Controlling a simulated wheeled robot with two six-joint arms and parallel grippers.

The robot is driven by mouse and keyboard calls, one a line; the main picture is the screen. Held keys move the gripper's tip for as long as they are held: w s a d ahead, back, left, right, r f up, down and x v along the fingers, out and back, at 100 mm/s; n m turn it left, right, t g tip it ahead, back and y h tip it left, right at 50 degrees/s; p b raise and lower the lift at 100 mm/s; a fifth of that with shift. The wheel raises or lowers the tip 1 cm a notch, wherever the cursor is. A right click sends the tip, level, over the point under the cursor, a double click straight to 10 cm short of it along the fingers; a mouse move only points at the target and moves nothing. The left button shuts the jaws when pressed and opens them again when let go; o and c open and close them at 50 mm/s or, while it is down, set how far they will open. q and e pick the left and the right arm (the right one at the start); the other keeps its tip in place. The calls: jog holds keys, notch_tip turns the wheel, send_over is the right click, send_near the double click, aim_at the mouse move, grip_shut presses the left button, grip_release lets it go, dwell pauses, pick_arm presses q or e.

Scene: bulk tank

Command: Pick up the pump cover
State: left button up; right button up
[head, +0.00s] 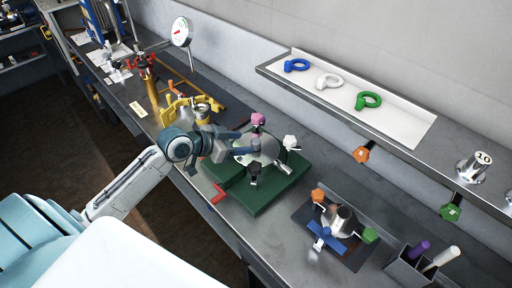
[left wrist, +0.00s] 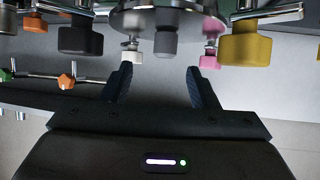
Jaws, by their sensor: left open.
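The pump cover seems to be the round silver disc (head: 266,150) on a green base (head: 262,196), with pink (head: 258,119), white (head: 291,142) and black (head: 254,170) knobs around it. My left gripper (head: 246,146) reaches in from the left, at the disc's near left side, and partly hides it. In the left wrist view the metal disc (left wrist: 168,18) is at the top, with a grey knob (left wrist: 165,42) at its middle. The open, empty left fingers (left wrist: 158,75) point at this knob, one to each side, with their tips just short of it. My right gripper is not in view.
A red handle (head: 219,193) sticks out at the base's left. A dark plate (head: 330,232) with orange, blue and green knobs is to the right. A yellow fitting (head: 178,108) is behind my left arm. A shelf (head: 405,132) with ring handles runs along the wall.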

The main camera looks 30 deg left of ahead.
aim_at(254, 141)
pick_arm(q)
jog(key=shift+w+d, duration=0.1)
jog(key=shift+w+d+f+p, duration=0.1)
jog(key=shift+w+f+p, duration=0.05)
jog(key=shift+w+p, duration=0.3)
jog(key=p+x, duration=0.1)
jog(key=x, duration=0.2)
jog(key=shift+w+p, duration=0.1)
jog(key=shift+p, duration=0.2)
jog(key=shift+w+d+f, duration=0.1)
jog(key=shift+w+f, duration=0.2)
jog(key=shift+w, duration=0.1)
jog(key=shift+f, duration=0.1)
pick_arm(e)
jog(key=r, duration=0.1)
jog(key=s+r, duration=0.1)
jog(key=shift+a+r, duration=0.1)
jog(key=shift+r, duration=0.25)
pick_arm(q)
grip_shut()
